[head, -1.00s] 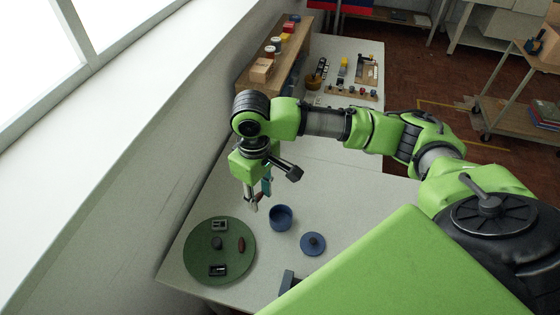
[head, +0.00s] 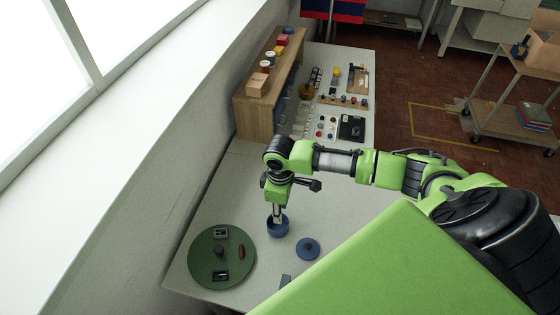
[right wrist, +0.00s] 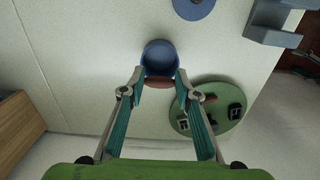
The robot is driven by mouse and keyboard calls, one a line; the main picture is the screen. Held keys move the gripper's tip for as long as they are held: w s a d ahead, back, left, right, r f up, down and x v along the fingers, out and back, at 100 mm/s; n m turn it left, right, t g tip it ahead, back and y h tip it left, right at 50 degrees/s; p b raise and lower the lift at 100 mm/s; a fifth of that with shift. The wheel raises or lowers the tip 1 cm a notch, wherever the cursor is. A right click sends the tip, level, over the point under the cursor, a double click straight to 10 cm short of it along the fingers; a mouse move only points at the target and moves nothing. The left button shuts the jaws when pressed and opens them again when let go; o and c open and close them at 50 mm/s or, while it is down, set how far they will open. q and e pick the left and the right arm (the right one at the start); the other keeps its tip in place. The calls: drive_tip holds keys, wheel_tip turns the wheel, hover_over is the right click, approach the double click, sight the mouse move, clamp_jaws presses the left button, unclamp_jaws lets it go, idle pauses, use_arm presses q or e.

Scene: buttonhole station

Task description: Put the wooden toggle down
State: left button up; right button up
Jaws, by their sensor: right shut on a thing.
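My right gripper (right wrist: 160,84) has its fingers closed on a reddish-brown piece, the wooden toggle (right wrist: 160,81), which shows as a strip between the fingertips in the right wrist view. In the head view the right gripper (head: 279,216) points down at the blue cup (head: 277,230), and its tips overlap the cup's mouth. In the right wrist view the cup (right wrist: 160,55) lies just beyond the fingertips. I cannot tell how high the toggle is above it. The toggle is hidden in the head view. My left gripper is not in view.
A round green mat (head: 205,270) holds a dark red oblong piece (head: 241,251), a dark knob and two small frames. A blue lid (head: 308,249) lies right of the cup. A wooden shelf (head: 262,105) stands behind, near several small parts. The table between is clear.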

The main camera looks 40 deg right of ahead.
wheel_tip(320, 180, down, 4)
drive_tip(key=shift+r+b, duration=0.25)
drive_tip(key=shift+b, duration=0.85)
drive_tip(key=shift+f+b, duration=0.45)
drive_tip(key=shift+b, duration=0.1)
drive_tip(key=o, duration=0.8)
drive_tip(key=shift+c, duration=0.2)
wheel_tip(320, 180, up, 7)
drive_tip(key=p, duration=0.4)
